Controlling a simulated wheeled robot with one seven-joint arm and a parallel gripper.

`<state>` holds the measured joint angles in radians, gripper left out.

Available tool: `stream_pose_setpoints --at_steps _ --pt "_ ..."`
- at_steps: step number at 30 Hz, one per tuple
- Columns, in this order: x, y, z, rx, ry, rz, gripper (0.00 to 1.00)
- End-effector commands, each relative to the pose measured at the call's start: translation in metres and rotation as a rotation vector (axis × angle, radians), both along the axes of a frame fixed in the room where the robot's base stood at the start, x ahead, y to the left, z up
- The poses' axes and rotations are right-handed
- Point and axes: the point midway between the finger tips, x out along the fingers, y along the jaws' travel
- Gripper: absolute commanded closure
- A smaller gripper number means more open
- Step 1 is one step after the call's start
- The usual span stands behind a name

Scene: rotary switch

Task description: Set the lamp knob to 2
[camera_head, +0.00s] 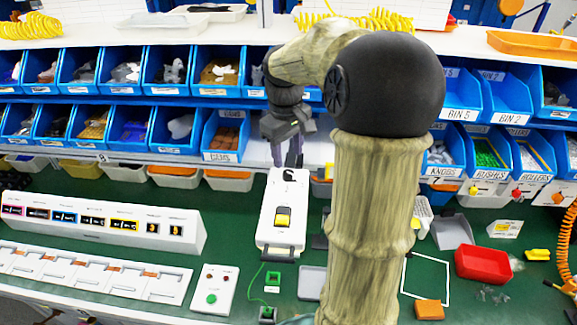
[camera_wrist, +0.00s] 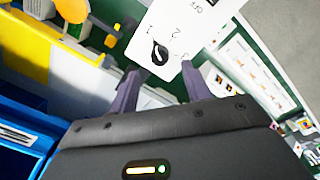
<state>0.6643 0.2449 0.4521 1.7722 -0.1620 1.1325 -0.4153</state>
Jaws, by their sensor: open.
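My gripper (camera_head: 286,156) is open and empty just above the top end of the box. Its two purple fingers (camera_wrist: 162,84) are apart, with the knob just beyond the gap between them.
Blue bins (camera_head: 173,70) line the shelf behind. A white panel with several displays (camera_head: 100,222) lies to the left, and a red tray (camera_head: 482,264) to the right. My arm hides part of the bench.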

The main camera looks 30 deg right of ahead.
Motion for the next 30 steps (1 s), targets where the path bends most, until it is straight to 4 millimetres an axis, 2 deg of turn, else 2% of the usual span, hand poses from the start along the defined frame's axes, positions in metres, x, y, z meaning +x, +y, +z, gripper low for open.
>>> stream_pose_setpoints --at_steps 3,9,13,21,28,30 --pt "0.000 0.000 -0.021 0.003 0.005 0.000 0.52" --pt "0.000 -0.002 -0.050 0.001 0.002 0.001 0.52" --pt "0.001 -0.002 -0.058 0.001 0.000 0.000 0.52" --pt "0.001 -0.002 -0.059 0.000 -0.001 0.000 0.52" --pt "0.001 -0.002 -0.059 0.000 -0.001 0.000 0.96" --pt "0.001 -0.002 -0.059 0.000 0.000 0.000 0.96"
